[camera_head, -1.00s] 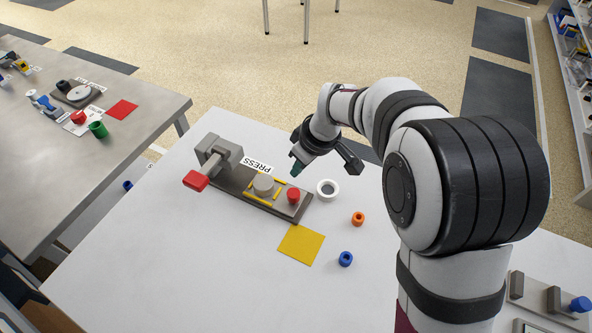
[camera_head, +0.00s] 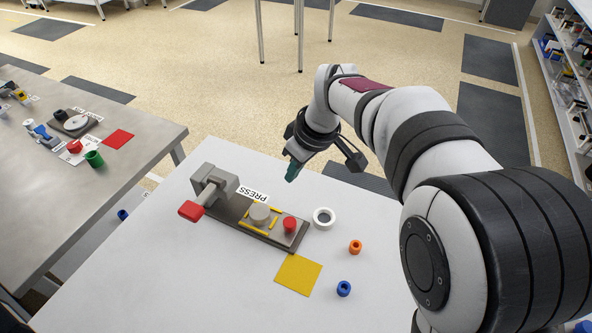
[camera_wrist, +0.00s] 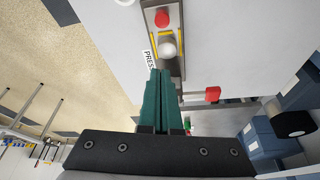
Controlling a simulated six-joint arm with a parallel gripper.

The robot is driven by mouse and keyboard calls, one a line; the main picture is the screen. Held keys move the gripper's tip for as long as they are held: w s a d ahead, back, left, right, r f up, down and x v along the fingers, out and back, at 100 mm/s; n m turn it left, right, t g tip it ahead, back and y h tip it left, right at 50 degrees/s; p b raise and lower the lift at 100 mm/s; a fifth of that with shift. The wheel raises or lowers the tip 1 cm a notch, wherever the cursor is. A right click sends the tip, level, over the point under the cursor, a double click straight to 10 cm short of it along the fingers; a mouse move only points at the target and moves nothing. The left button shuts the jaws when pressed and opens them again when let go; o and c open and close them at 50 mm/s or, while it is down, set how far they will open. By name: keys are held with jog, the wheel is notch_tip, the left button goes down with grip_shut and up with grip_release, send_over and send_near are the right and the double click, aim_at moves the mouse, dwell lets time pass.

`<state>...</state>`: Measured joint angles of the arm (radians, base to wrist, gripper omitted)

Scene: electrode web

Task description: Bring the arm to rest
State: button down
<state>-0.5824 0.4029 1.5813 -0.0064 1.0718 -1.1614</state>
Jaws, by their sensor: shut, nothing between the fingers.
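My gripper (camera_head: 291,174) hangs in the air above the far edge of the white table (camera_head: 190,285), clear of everything on it. In the wrist view its green fingers (camera_wrist: 160,75) are shut together with nothing between them. The arm reaches in from the right, bent at the elbow. The press (camera_head: 214,183) with its red handle stands on a dark base, left of and below my gripper in the picture.
A white ring (camera_head: 324,218), an orange ring (camera_head: 355,247), a blue ring (camera_head: 344,288) and a yellow square (camera_head: 298,274) lie on the white table. Another table (camera_head: 60,195) with fixtures stands at the left. Shelves (camera_head: 570,85) stand at the far right.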

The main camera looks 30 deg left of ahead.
jog(key=s+d+r+m, duration=0.1)
jog(key=s+d+m, duration=0.15)
jog(key=d, duration=0.35)
jog(key=s+d+r+m, duration=0.2)
jog(key=d+m, duration=0.2)
jog(key=d, duration=0.2)
jog(key=s+d+f+m+h, duration=0.1)
jog(key=s+d+f+m, duration=0.1)
jog(key=s+d+m, duration=0.5)
jog(key=s+d+f+m+g+h, duration=0.1)
jog(key=s+d+f+m, duration=0.1)
jog(key=s+d+m, duration=0.5)
jog(key=s, duration=0.5)
jog(key=shift+d, duration=0.3)
